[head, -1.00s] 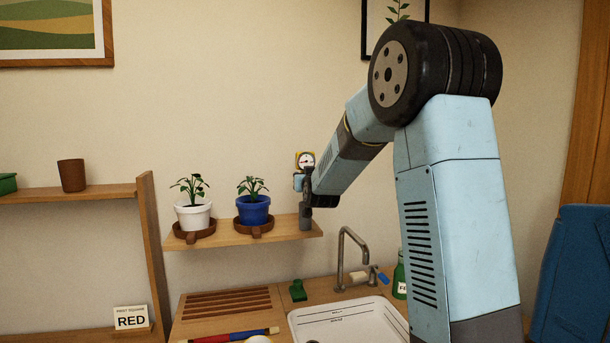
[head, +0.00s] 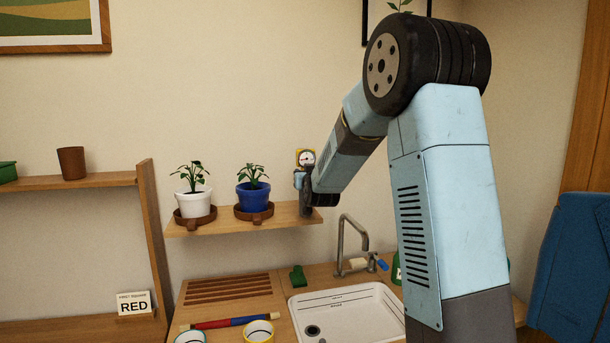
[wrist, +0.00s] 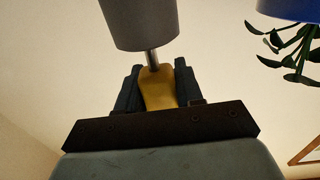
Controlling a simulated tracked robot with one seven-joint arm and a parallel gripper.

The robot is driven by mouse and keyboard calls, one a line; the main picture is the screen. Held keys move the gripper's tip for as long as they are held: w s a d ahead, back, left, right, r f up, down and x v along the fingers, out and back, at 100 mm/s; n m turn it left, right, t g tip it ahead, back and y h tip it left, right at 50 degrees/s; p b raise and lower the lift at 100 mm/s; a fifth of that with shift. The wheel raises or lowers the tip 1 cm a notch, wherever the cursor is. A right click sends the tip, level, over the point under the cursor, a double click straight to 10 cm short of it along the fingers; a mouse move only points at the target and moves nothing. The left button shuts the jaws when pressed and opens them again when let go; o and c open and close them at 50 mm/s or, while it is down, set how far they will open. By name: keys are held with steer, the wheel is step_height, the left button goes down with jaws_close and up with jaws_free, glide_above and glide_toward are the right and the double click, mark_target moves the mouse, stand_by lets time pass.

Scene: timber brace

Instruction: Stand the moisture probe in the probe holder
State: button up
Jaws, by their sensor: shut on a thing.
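The moisture probe has a yellow body with a white round dial (head: 306,158). In the wrist view its yellow body (wrist: 158,88) sits between the two dark fingers of my gripper (wrist: 158,90), which is shut on it. The probe is upright, with its thin metal rod (wrist: 152,60) pointing at the grey cylindrical probe holder (wrist: 140,22). The rod meets the holder's rim in that view; its tip is hidden, and I cannot tell how deep it is. In the head view my gripper (head: 304,181) is just above the holder (head: 305,209) at the shelf's right end.
The wall shelf (head: 285,219) also bears a white pot (head: 195,206) and a blue pot (head: 254,197) with plants, left of the holder. Below are a sink (head: 350,312), a tap (head: 345,240) and a red-blue rod (head: 225,322).

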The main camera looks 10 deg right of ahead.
steer(key=o, duration=1.2)
steer(key=shift+c, duration=0.2)
steer(key=shift+s, duration=0.1)
steer(key=s, duration=1.3)
steer(key=shift+s+a, duration=0.25)
steer(key=shift+s, duration=0.05)
steer(key=s, duration=0.9)
steer(key=shift+a, duration=0.15)
stand_by(0.4)
